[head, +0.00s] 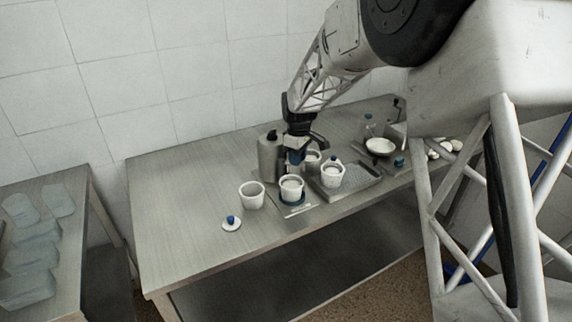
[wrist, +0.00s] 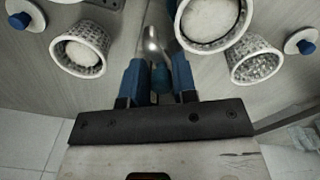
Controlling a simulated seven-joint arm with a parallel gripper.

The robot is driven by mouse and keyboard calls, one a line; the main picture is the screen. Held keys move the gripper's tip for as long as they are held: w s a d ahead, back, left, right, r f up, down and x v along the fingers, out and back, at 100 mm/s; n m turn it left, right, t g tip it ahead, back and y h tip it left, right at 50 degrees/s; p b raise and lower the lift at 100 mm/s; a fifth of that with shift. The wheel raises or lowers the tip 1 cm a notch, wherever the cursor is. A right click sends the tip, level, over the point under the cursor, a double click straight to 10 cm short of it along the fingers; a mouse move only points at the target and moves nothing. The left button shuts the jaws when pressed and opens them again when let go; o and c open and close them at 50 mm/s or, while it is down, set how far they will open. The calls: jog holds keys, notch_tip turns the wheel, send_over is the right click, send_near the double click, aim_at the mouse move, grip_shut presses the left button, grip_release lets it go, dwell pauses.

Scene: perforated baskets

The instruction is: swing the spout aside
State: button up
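In the wrist view, a shiny silver spout (wrist: 152,42) lies beyond and between my fingertips. My gripper (wrist: 160,62) has its two blue-sided fingers apart, and a teal knob-like part (wrist: 162,82) shows in the gap. I see no clear finger contact with the spout. In the head view, my gripper (head: 296,160) points down just behind a white perforated basket (head: 291,190) on a dark round base. A grey cylinder (head: 268,157) with a dark top stands at its left. The spout is hard to make out in the head view, partly hidden by my gripper.
White perforated baskets stand close by at left (head: 252,197), right (head: 332,177) and behind (head: 312,160). A white lid with a blue knob (head: 231,223) lies at front left. A tray (head: 352,187) and a bowl (head: 380,146) are at right. The table's left part is clear.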

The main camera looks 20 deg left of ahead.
jog(key=shift+w+f, duration=0.15)
jog(key=shift+w, duration=0.15)
dwell(0.4)
jog(key=shift+w+a, duration=0.2)
jog(key=shift+w, duration=0.35)
jog(key=shift+f, duration=0.15)
